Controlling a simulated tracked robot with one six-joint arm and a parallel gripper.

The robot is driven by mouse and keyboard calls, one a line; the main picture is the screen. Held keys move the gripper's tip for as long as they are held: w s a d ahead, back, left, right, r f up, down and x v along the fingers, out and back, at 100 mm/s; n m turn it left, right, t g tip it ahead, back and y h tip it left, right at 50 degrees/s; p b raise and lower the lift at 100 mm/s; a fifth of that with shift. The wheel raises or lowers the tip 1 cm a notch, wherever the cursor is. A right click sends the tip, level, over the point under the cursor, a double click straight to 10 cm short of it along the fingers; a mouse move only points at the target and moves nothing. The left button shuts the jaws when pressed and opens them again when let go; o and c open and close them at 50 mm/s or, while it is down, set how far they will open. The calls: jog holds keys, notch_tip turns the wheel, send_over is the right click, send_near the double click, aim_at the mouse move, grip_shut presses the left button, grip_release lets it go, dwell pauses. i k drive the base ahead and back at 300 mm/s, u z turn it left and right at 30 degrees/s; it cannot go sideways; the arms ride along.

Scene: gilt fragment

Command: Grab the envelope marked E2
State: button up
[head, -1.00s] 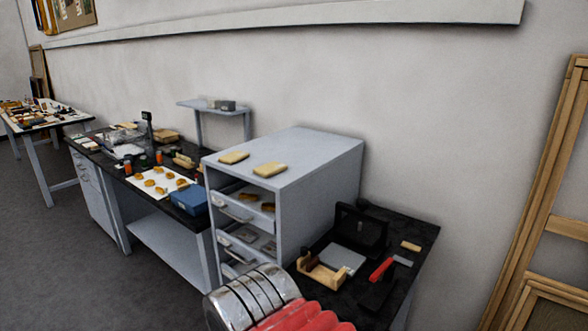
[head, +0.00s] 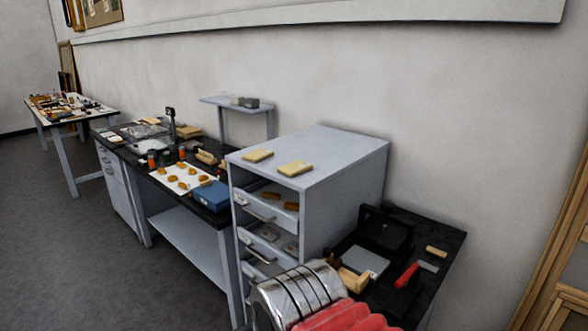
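Two tan envelope-like packets lie flat on top of the grey drawer cabinet (head: 340,155). One packet (head: 257,156) is at the left near the cabinet's front edge, and the other packet (head: 295,168) is to its right and nearer to me. Any marking on them is too small to read, so I cannot tell which is E2. My gripper is not in view. A chrome and red part at the bottom of the head view hides some of the right bench and the cabinet's lower front.
Open drawers (head: 262,209) stick out from the cabinet's front. A black bench (head: 432,222) with a red-handled tool (head: 406,274) stands right. A long bench with a blue box (head: 209,196) stands left. Grey floor (head: 60,250) is clear at left. Wooden frames (head: 555,240) lean at far right.

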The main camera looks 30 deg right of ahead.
aim_at(292, 170)
jog(key=u, duration=0.05)
jog(key=i, duration=0.95)
